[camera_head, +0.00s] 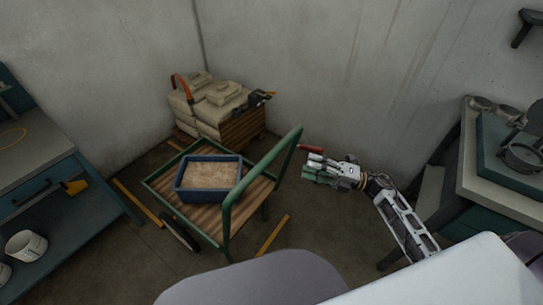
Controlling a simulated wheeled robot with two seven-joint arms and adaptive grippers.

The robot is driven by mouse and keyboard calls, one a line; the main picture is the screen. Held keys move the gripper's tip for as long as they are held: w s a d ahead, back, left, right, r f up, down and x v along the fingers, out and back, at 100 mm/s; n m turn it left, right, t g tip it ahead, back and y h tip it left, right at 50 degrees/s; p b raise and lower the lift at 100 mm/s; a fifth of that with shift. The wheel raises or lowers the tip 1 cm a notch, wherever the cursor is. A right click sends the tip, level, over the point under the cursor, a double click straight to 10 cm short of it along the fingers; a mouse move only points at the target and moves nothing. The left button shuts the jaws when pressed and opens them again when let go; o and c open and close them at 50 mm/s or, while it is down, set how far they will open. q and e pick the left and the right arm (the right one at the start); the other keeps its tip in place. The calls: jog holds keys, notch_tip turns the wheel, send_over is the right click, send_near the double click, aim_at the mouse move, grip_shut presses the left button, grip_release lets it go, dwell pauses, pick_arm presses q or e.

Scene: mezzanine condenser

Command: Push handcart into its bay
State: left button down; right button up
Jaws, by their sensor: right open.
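The handcart (254,201) has a green tube frame, a wooden slat deck and a raised green push handle (262,165) on its right side. It carries a blue bin (207,198) filled with a pale, grainy material. Yellow floor strips show at the left (138,202) and at the right (273,235) of the cart, which stands between them. My right gripper (314,166) is open and empty, just right of the handle, with a gap of floor seen between them. My left gripper is not in view.
A wooden pallet (243,129) stacked with pale sacks (208,103) stands behind the cart against the wall corner. A blue workbench (45,190) is at the left, with a white bucket (26,245) below. Another bench (490,190) stands at the right. Some floor is clear right of the cart.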

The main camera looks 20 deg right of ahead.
aim_at(275, 157)
jog(key=p+x, duration=0.1)
jog(key=x, duration=1.1)
jog(key=shift+w+a+r, duration=0.15)
jog(key=shift+r, duration=0.05)
jog(key=shift+w+a, duration=0.25)
jog(key=shift+a, duration=0.15)
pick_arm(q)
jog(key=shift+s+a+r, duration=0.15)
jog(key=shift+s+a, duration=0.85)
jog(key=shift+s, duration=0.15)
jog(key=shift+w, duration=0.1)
pick_arm(e)
jog(key=c, duration=1)
grip_shut()
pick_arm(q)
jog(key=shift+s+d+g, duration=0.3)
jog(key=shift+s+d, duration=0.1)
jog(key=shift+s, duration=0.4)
pick_arm(e)
jog(key=shift+a, duration=0.1)
